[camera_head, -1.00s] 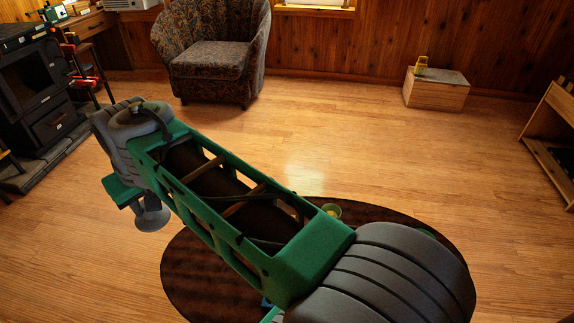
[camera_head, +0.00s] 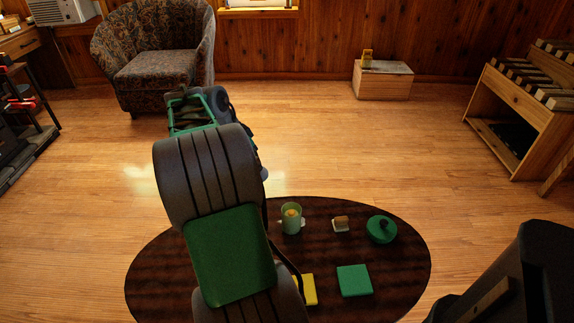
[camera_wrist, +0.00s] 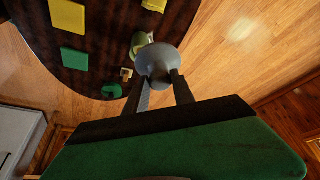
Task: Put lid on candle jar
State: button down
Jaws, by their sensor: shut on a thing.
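My gripper (camera_wrist: 160,84) is shut on a round grey lid (camera_wrist: 158,62), which it holds up in the wrist view. The lid appears apart from the jar, though the gap is hard to judge.
On the table are a small brown-and-white piece (camera_head: 341,224), a round green lidded thing (camera_head: 381,229), a green square (camera_head: 354,280) and a yellow square (camera_head: 309,289). Another yellow thing (camera_wrist: 155,4) shows in the wrist view. An armchair (camera_head: 155,60) stands beyond clear floor.

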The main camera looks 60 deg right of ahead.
jog(key=s+d+f+m+g+y, duration=0.1)
jog(key=s+d+f+m, duration=0.2)
jog(key=s, duration=0.6)
jog(key=d+m, duration=0.2)
jog(key=d, duration=0.1)
jog(key=shift+d+g, duration=0.15)
jog(key=shift+g, duration=0.25)
notch_tip(320, 180, down, 13)
jog(key=b, duration=1)
jog(key=shift+r, duration=0.1)
jog(key=shift+f+b, duration=0.45)
jog(key=shift+f, duration=0.45)
dwell(2.1)
jog(key=shift+c, duration=2.1)
grip_release()
